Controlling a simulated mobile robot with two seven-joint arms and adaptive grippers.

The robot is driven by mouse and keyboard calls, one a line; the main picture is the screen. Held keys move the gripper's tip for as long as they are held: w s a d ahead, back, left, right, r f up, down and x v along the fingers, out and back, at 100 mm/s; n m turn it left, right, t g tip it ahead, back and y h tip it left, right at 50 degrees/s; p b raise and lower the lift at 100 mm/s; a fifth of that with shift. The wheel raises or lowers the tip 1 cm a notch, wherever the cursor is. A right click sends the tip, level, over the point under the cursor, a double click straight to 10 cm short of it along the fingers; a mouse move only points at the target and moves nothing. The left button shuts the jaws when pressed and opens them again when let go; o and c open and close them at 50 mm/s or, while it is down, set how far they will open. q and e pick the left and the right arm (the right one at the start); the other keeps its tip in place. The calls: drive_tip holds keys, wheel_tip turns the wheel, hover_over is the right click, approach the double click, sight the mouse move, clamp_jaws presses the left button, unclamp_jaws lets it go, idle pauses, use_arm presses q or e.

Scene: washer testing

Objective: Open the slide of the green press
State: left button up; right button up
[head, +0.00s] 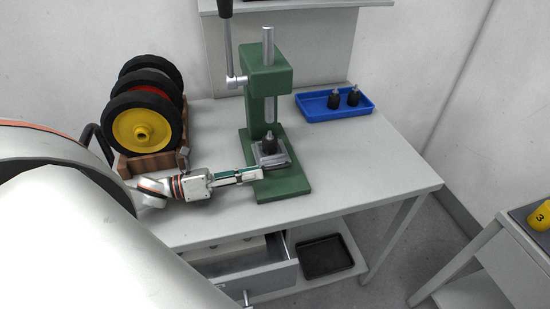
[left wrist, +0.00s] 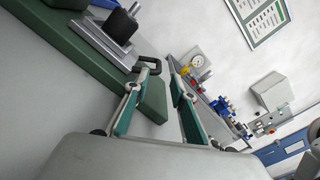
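The green press (head: 267,82) stands on the table. Its slide, a grey metal plate (head: 282,160), sits on the green base and carries a black part with a metal tip (head: 270,144). In the left wrist view the slide (left wrist: 98,42) and black part (left wrist: 122,24) are at the upper left. A black slide handle (left wrist: 149,62) shows beside the left-hand fingertip; contact cannot be told. My left gripper (head: 259,174) is at the front left of the slide. In the left wrist view its fingers (left wrist: 160,72) are apart, with a gap between them. My right gripper is out of view.
A wooden rack with several wheels (head: 143,132) stands left of the press. A blue tray (head: 313,116) with two black parts is at the back right. The table's right front is clear. A drawer (head: 245,265) stands open below.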

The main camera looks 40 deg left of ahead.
sight(279, 168)
use_arm(q)
drive_tip(key=shift+w+a, duration=0.1)
drive_tip(key=shift+w, duration=0.15)
drive_tip(key=shift+x, duration=3.8)
clamp_jaws()
